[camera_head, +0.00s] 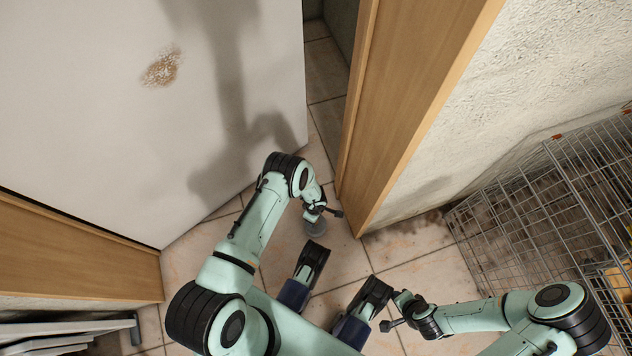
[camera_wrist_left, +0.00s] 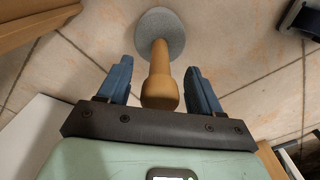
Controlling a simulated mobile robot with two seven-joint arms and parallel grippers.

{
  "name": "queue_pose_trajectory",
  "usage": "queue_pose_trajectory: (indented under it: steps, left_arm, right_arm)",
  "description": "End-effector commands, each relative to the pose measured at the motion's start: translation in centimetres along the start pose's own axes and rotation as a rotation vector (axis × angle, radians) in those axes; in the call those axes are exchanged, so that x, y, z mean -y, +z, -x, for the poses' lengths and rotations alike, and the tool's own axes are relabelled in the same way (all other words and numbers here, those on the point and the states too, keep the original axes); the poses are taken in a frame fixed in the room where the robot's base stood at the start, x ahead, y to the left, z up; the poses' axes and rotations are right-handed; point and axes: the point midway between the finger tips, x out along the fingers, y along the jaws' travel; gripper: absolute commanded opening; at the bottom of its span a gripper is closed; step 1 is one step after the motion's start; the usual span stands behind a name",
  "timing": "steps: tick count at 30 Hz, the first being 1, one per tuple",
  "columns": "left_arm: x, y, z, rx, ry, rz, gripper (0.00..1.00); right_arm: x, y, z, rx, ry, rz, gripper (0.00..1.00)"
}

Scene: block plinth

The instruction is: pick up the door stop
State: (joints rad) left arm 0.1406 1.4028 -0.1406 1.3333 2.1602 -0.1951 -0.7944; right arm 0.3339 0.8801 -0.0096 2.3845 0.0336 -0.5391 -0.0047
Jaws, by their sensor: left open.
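The door stop has a round grey base (camera_wrist_left: 160,32) and an upright tan handle (camera_wrist_left: 160,82) that widens into a knob at the top. In the left wrist view the knob end lies between the two blue fingers of my left gripper (camera_wrist_left: 157,70), with a gap on each side. In the head view my left gripper (camera_head: 322,211) is open above the door stop, and only part of its grey base (camera_head: 316,229) shows beneath; the handle is hidden there. My right gripper (camera_head: 392,311) is empty, with its fingers apart, well to the right and nearer me.
A white door (camera_head: 120,110) with a brown worn patch stands behind, with a wooden frame post (camera_head: 395,100) to its right. A wire cage (camera_head: 540,210) stands at the right. Grey flat slabs (camera_head: 60,330) lie at the lower left. Tiled floor (camera_head: 430,275) is open between.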

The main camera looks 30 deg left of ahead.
Motion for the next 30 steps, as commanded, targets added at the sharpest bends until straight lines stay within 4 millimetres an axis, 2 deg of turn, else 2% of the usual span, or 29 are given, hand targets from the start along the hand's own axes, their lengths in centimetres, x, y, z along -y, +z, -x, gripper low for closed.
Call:
queue_pose_trajectory:
  steps: [7,13,30]
  left_arm:
    - [-0.05,-0.02,-0.12,0.0,0.001,0.0,0.65]
    - [-0.04,0.0,-0.11,0.0,0.001,0.0,0.0]
    - [-0.04,0.04,-0.1,0.001,0.001,0.0,0.0]
  right_arm:
    - [-0.14,0.15,-0.02,0.005,0.003,-0.002,0.43]
    - [-0.12,0.12,-0.01,0.004,0.002,-0.002,0.43]
    - [-0.1,0.1,-0.01,0.004,0.002,-0.001,0.43]
